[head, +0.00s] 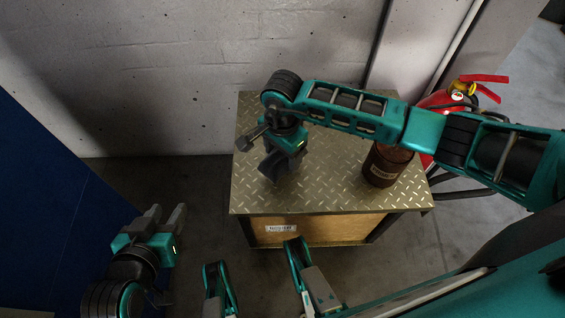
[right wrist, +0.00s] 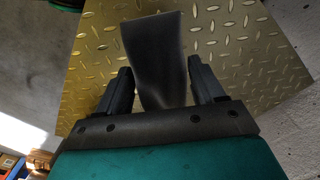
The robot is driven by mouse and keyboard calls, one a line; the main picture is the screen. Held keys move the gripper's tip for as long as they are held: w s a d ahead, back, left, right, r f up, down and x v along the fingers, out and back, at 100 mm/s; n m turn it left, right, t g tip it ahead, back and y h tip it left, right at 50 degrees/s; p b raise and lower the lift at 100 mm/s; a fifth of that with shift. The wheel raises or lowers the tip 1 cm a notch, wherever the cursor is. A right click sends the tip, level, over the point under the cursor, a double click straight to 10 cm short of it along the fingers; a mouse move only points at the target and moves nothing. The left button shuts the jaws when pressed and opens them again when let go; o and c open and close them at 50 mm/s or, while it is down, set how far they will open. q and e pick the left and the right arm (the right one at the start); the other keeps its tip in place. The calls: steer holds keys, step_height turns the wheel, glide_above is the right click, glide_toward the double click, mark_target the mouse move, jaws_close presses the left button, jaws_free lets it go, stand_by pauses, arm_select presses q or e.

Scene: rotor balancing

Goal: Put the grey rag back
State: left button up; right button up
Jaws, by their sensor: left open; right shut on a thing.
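The grey rag (right wrist: 155,50) hangs between the two fingers of my right gripper (right wrist: 158,88) in the right wrist view. My right gripper is shut on it. In the head view my right gripper (head: 281,165) is over the left part of a diamond-plate table top (head: 325,180), pointing down. The rag's lower end is hard to tell apart from the dark fingers there, and I cannot tell whether it touches the plate. My left gripper (head: 167,214) is open and empty, low on the left, away from the table.
A brown jar (head: 385,168) with a label stands on the right part of the table top, below my right arm. A red fire extinguisher (head: 440,101) stands behind the table at right. A blue panel (head: 50,200) is at left. The plate's front middle is clear.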

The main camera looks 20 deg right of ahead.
mark_target(283, 163)
step_height(283, 163, down, 4)
steer(key=shift+r+b, duration=0.1)
steer(key=shift+b, duration=0.55)
steer(key=shift+f, duration=0.35)
steer(key=o, duration=0.9)
steer(key=shift+r, duration=0.1)
steer(key=shift+o, duration=0.2)
